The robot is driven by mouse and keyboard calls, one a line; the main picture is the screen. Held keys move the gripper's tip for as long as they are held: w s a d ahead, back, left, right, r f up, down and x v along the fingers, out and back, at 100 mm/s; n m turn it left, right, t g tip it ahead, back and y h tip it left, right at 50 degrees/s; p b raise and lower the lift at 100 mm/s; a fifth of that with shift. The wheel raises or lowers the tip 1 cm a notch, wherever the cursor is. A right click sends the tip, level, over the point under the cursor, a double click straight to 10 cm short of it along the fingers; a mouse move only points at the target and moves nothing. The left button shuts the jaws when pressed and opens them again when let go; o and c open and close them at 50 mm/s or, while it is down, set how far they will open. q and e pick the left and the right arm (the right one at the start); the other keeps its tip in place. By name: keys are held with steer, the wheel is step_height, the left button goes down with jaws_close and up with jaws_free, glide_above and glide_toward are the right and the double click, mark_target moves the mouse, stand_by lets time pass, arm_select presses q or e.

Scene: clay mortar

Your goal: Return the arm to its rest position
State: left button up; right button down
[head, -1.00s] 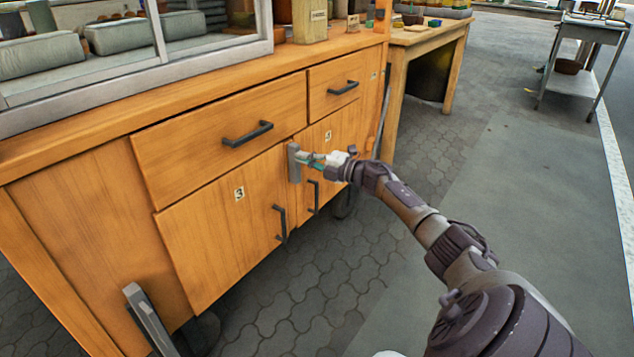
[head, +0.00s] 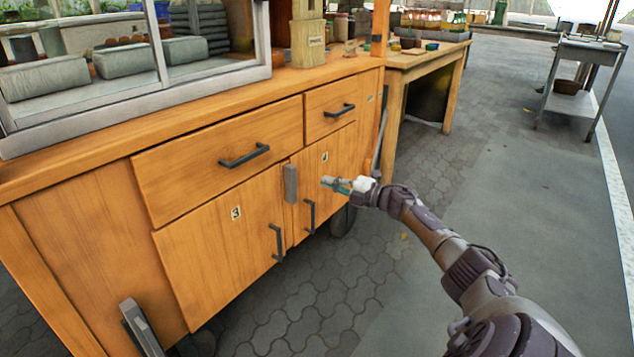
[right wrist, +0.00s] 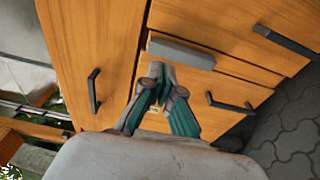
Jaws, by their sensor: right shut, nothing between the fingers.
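My right arm (head: 480,275) reaches in from the lower right in the head view. Its gripper (head: 326,182) is shut and empty, in front of the wooden cabinet's right door (head: 335,175). A grey upright bar (head: 290,184) sits at the seam between the two lower doors, left of the fingertips and apart from them in the head view. In the right wrist view the closed fingertips (right wrist: 161,72) point at the cabinet front, just below the grey bar (right wrist: 181,53) in the picture. My left gripper is not in view.
The cabinet's drawers and doors look shut; dark handles, such as the large drawer's (head: 244,156), stick out. A wooden table (head: 425,66) stands behind right, and a metal cart (head: 580,85) farther right. The paved floor (head: 510,180) right of my arm is clear.

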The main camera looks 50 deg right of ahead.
steer(key=s+d, duration=0.1)
steer(key=d, duration=0.1)
steer(key=s+d, duration=0.2)
steer(key=shift+r, duration=0.15)
